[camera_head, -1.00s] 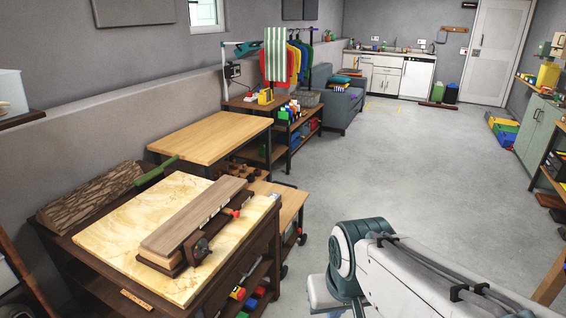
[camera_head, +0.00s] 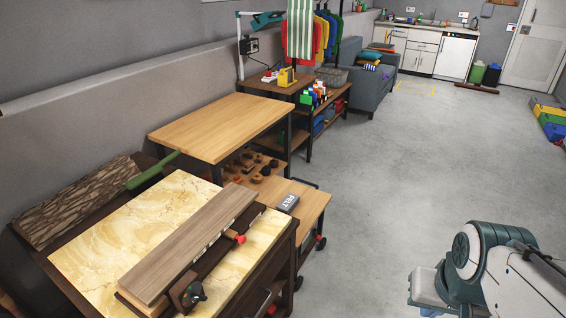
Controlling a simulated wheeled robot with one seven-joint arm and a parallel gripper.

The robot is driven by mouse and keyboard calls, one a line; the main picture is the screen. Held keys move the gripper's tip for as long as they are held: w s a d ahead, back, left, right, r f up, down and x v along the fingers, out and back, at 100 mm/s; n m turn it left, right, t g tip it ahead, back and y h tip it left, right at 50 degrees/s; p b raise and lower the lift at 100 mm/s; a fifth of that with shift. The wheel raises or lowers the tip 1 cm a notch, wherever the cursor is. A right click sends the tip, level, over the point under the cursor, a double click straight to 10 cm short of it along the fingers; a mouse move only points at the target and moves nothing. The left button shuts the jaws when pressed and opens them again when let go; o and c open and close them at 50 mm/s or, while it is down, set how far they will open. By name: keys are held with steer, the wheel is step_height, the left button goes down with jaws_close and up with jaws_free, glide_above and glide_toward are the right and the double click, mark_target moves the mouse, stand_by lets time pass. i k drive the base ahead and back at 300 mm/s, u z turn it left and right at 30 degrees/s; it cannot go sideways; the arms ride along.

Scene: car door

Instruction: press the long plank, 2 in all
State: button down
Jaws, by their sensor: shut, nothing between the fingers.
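A long grey-brown plank (camera_head: 192,243) lies on a dark clamp-like fixture (camera_head: 215,272) with a red knob and a dark knob. The fixture sits on a cream marbled top (camera_head: 105,235) of a dark wooden cart at lower left. My arm (camera_head: 490,262) shows at the lower right, well apart from the plank. My gripper is out of view. Nothing touches the plank from above.
A bark-patterned board (camera_head: 75,200) and a green-handled tool (camera_head: 152,172) lie at the marbled top's back edge. Grey floor (camera_head: 390,180) is open to the right.

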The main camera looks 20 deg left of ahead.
mark_target(153, 276)
steer(key=u, duration=0.4)
steer(key=i, duration=0.7)
steer(key=u, duration=1)
steer(key=i, duration=0.35)
steer(key=u, duration=0.35)
